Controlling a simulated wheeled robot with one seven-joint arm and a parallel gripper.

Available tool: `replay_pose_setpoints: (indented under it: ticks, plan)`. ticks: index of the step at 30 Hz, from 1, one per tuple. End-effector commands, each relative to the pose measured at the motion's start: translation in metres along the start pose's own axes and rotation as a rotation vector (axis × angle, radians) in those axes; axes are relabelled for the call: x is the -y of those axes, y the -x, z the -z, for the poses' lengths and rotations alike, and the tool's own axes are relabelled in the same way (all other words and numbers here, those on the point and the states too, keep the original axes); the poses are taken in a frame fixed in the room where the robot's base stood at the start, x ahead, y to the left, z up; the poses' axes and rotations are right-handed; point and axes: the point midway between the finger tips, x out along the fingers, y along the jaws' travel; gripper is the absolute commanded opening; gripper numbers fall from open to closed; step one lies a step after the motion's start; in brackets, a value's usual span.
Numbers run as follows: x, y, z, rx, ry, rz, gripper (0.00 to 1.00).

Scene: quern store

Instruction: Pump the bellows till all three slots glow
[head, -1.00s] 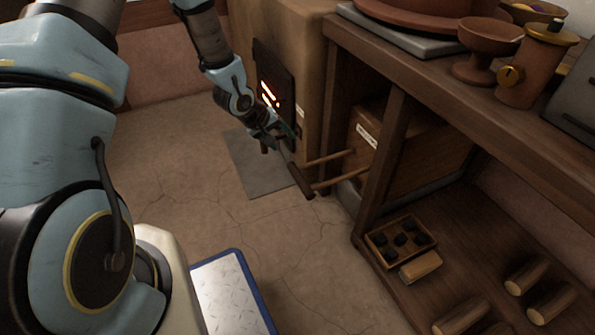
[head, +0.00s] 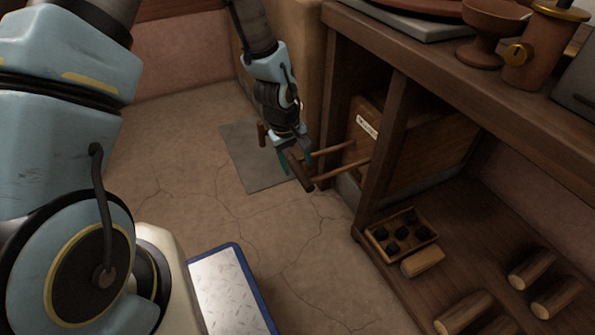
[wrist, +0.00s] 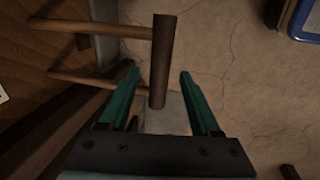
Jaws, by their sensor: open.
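The bellows is a wooden box (head: 425,150) with a white label, under the bench. Two rods run from it to a dark wooden crossbar handle (head: 299,174). The handle also shows in the wrist view (wrist: 163,45). My gripper (head: 294,163) is open at the handle's far end. In the wrist view its teal fingers (wrist: 158,85) stand apart on either side of the bar's end. I cannot tell whether either finger touches it. The furnace (head: 308,60) stands behind my arm. Its slots are hidden now.
A short wooden peg (head: 262,134) stands just left of my gripper. A bench post (head: 383,150) rises right of the rods. A tray of dark lumps (head: 423,232), a wooden block (head: 423,262) and several logs (head: 462,311) lie on the low shelf. The floor left of the handle is clear.

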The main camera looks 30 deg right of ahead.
Motion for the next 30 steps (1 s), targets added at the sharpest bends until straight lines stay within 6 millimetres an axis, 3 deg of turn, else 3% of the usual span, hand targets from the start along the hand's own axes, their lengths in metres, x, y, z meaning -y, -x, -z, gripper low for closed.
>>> replay_pose_setpoints:
  ticks: [4, 15, 30]
  plan:
    - [0.001, -0.017, 0.001, 0.0, 0.001, 0.001, 0.64]
    - [0.0, -0.02, 0.001, -0.001, 0.001, 0.0, 0.64]
    - [0.0, -0.02, 0.001, -0.001, 0.001, 0.0, 0.08]
